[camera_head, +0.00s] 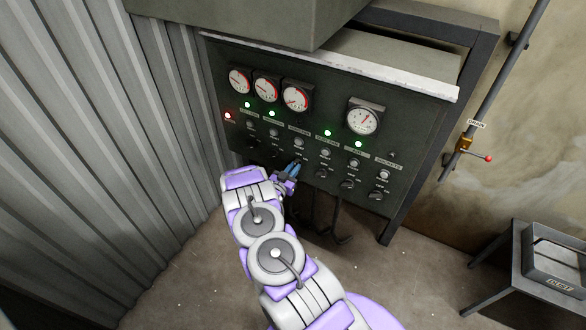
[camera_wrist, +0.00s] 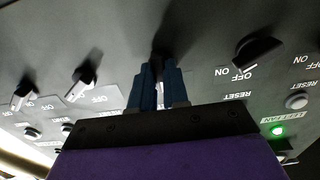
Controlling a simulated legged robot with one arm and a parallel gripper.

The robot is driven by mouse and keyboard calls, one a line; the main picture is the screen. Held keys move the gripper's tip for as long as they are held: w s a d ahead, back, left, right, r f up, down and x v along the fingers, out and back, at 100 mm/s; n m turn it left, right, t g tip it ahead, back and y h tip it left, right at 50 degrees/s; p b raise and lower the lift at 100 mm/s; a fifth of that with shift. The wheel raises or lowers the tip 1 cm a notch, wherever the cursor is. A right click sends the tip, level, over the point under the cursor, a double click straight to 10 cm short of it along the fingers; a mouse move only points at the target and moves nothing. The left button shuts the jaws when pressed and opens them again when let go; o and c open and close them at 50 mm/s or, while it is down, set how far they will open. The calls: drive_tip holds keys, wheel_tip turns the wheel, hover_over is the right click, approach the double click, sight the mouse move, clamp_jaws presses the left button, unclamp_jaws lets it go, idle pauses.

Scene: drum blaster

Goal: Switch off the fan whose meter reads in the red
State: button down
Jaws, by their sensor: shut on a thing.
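A dark control panel (camera_head: 420,150) carries round dial meters: a left one (camera_head: 240,80), a second (camera_head: 266,86), a third (camera_head: 296,96) and one apart on the right (camera_head: 362,119). They have red markings; their needles are too small to read surely. My gripper (camera_head: 292,168) is at the panel's lower knob row. In the wrist view its blue fingers (camera_wrist: 156,84) are closed around a dark rotary knob (camera_wrist: 160,62), mostly hidden between them. Neighbouring knobs are a black one to the right (camera_wrist: 258,52) and one to the left (camera_wrist: 85,74), with ON and OFF lettering upside down.
A red lamp (camera_head: 228,115) glows at the panel's left; several green lamps glow along it, including one (camera_head: 358,144) below the right meter. Corrugated metal wall (camera_head: 110,130) stands close at left. A pipe valve (camera_head: 466,142) and a low table (camera_head: 515,250) are at right.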

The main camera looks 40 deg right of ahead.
drive_tip(key=shift+f+n, duration=0.1)
drive_tip(key=shift+n, duration=0.2)
drive_tip(key=c, duration=1.1)
unclamp_jaws()
drive_tip(key=p+v, duration=0.1)
drive_tip(key=v, duration=1.6)
drive_tip(key=shift+a, duration=0.25)
